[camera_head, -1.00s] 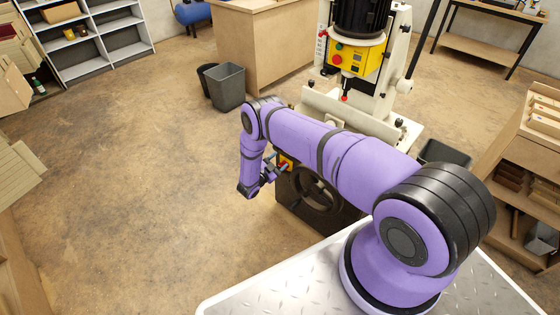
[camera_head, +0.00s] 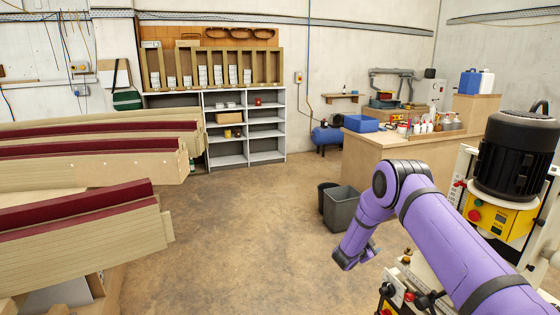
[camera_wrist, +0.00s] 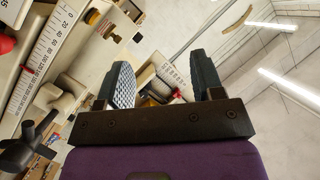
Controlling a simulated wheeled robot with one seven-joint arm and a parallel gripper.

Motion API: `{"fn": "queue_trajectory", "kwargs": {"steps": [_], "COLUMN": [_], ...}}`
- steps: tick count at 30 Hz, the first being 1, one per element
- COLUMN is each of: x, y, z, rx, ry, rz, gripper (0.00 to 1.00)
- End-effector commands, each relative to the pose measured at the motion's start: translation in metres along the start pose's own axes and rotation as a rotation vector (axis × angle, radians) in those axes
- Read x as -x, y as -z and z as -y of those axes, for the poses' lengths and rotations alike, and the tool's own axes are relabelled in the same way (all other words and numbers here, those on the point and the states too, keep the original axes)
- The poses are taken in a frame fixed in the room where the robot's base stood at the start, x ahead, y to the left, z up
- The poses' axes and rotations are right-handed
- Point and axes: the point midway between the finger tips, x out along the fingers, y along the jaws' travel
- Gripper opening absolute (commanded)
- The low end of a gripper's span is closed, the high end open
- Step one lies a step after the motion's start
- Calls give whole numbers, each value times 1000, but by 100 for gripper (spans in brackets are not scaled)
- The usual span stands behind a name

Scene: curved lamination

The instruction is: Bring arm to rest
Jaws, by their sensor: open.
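My purple arm (camera_head: 455,240) reaches in from the lower right in the head view, bends at a black-ringed joint and hangs down toward the floor. My gripper is mostly hidden there behind the wrist. In the wrist view my gripper (camera_wrist: 161,70) shows two dark fingers spread well apart, with nothing held between them. The left finger has a ridged pad. Behind the fingers are parts of a machine, pale walls and ceiling lights.
A cream machine with a black motor (camera_head: 516,157) and yellow control box (camera_head: 497,215) stands close beside my arm. A grey bin (camera_head: 341,208) stands before a wooden counter (camera_head: 425,150). Stacked laminated beams (camera_head: 80,245) fill the left. Floor between is open.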

Motion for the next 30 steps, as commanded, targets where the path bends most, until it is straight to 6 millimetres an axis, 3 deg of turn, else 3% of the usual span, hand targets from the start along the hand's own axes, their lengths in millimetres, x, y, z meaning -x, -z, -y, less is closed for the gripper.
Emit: {"fn": "queue_trajectory", "kwargs": {"steps": [1,6,15,21,30], "x": [2,16,60,102,177], "y": [16,58,142,200,286], "z": [21,79,156,189,207], "rx": [-6,-2,49,111,238], "ry": [21,90,215,296,404], "rz": [32,158,359,480,638], "gripper": [61,61,61,61,61]}}
